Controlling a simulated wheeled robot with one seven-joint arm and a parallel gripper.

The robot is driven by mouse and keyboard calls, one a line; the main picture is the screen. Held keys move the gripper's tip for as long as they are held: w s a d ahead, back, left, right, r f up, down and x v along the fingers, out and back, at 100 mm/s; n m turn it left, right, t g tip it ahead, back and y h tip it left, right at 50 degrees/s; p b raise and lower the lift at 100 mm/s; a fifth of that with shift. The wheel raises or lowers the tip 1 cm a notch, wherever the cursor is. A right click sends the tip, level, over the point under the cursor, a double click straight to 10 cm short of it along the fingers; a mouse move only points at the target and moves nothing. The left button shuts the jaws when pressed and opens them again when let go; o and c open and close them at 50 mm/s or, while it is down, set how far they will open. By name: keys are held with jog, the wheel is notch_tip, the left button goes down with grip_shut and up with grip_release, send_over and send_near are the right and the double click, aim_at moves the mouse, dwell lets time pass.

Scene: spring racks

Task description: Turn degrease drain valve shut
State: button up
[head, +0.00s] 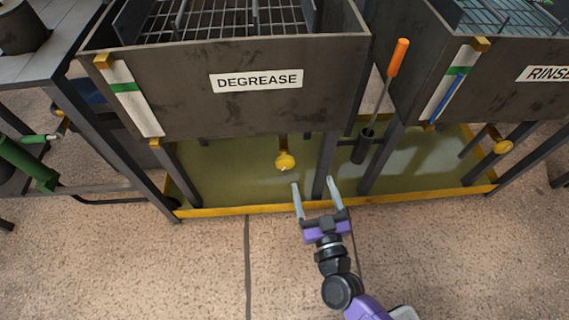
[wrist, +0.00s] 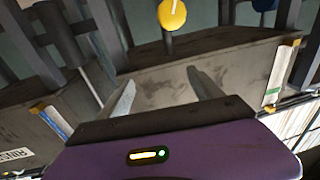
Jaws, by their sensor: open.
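The degrease drain valve shows as a yellow knob (head: 285,161) on a short stem under the tank labelled DEGREASE (head: 180,90). A yellow knob, apparently the same one, is at the top of the wrist view (wrist: 172,14). My gripper (head: 313,181) is open and empty, a little right of and nearer than the knob in the head view. In the wrist view its two fingers (wrist: 160,78) are apart, with nothing between them and the knob beyond the tips. I cannot tell from the knob whether the valve is open or shut.
A tank labelled RINSE (head: 490,85) stands at right, with its own yellow knob (head: 503,146). A yellow-rimmed drip tray (head: 240,210) lies below both tanks. Dark rack legs (head: 324,165) stand close to my gripper. An orange-handled tool (head: 397,58) stands in a holder between the tanks.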

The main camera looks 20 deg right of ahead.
jog(key=m+g+h+b, duration=0.1)
jog(key=m+h+b, duration=0.1)
jog(key=b, duration=0.2)
send_near(284, 154)
jog(key=shift+x, duration=1.1)
jog(key=b+x, duration=0.1)
jog(key=x, duration=0.2)
jog(key=b+x, duration=0.2)
jog(key=x, duration=0.2)
jog(key=shift+f, duration=0.25)
jog(key=shift+w+d+r, duration=0.1)
jog(key=shift+w+d, duration=0.1)
jog(key=shift+w, duration=0.25)
jog(key=shift+c, duration=0.2)
jog(key=c, duration=1.2)
jog(key=shift+c, duration=0.2)
